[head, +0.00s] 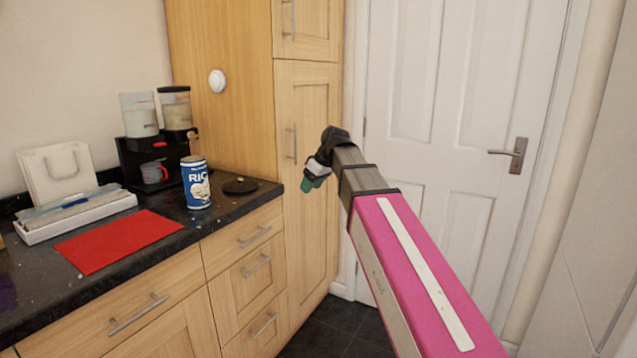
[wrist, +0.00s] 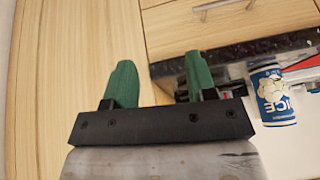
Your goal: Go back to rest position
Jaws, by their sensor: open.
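My gripper (head: 312,179) is at the end of my pink and grey arm, in the air to the right of the counter and in front of the tall wooden cupboard. In the wrist view its two green fingers (wrist: 160,85) stand apart with nothing between them. A blue and white can (head: 196,183) stands upright on the dark counter, to the left of my gripper and apart from it. The can also shows at the right of the wrist view (wrist: 270,95).
A red mat (head: 118,241), a white tray (head: 78,219) and a white bag (head: 58,174) are on the counter (head: 240,200). A coffee maker (head: 150,157) and a dark disc (head: 240,186) are near the can. A white door (head: 450,120) stands behind my arm.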

